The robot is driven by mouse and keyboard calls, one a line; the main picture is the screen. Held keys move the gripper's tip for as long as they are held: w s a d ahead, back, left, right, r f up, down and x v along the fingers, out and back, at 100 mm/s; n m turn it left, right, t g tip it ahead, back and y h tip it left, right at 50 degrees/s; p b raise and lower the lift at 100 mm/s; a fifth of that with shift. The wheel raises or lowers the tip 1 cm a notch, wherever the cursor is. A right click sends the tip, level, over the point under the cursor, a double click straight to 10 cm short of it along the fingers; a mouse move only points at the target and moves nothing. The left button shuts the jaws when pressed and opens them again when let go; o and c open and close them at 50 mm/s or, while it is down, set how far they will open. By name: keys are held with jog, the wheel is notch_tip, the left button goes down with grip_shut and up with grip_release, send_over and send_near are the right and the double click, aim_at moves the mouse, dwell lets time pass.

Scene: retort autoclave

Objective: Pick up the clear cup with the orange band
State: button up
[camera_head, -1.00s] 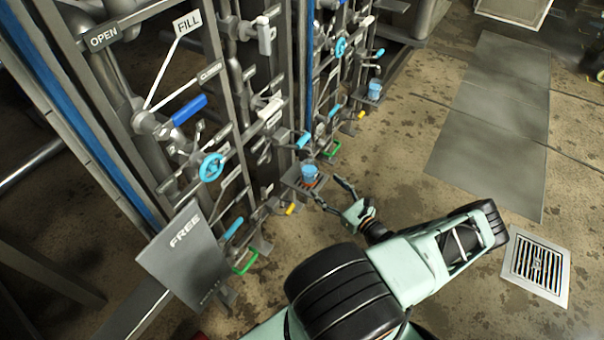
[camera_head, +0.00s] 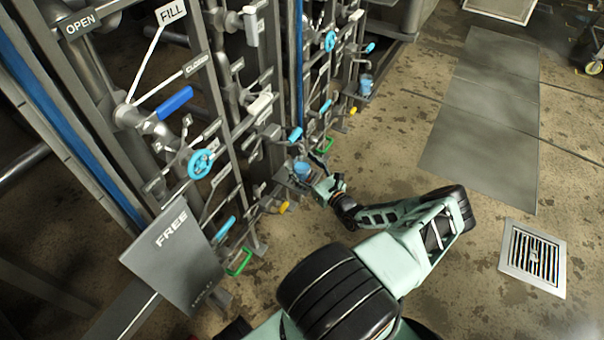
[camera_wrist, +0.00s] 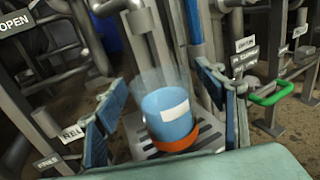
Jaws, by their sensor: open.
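The clear cup with the orange band (camera_wrist: 168,118) stands on a small slatted metal ledge (camera_wrist: 216,137) in the wrist view. It has see-through upper walls, blue contents or a blue lower part with a white label, and an orange band at its base. My gripper (camera_wrist: 160,105) is open, with one finger on each side of the cup and a gap showing to each. In the head view the cup (camera_head: 302,170) is small and my gripper (camera_head: 312,170) reaches it from the right. The cup's far side is hidden.
A pipe rack with blue, yellow and green handles rises behind and beside the cup. A green handle (camera_wrist: 272,93) and vertical pipes are close by. Another blue cup (camera_head: 365,85) stands on a ledge farther back. A grey FREE sign (camera_head: 172,255) is at left. Open floor lies right.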

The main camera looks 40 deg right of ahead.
jog(key=c, duration=1.5)
jog(key=shift+o, duration=0.2)
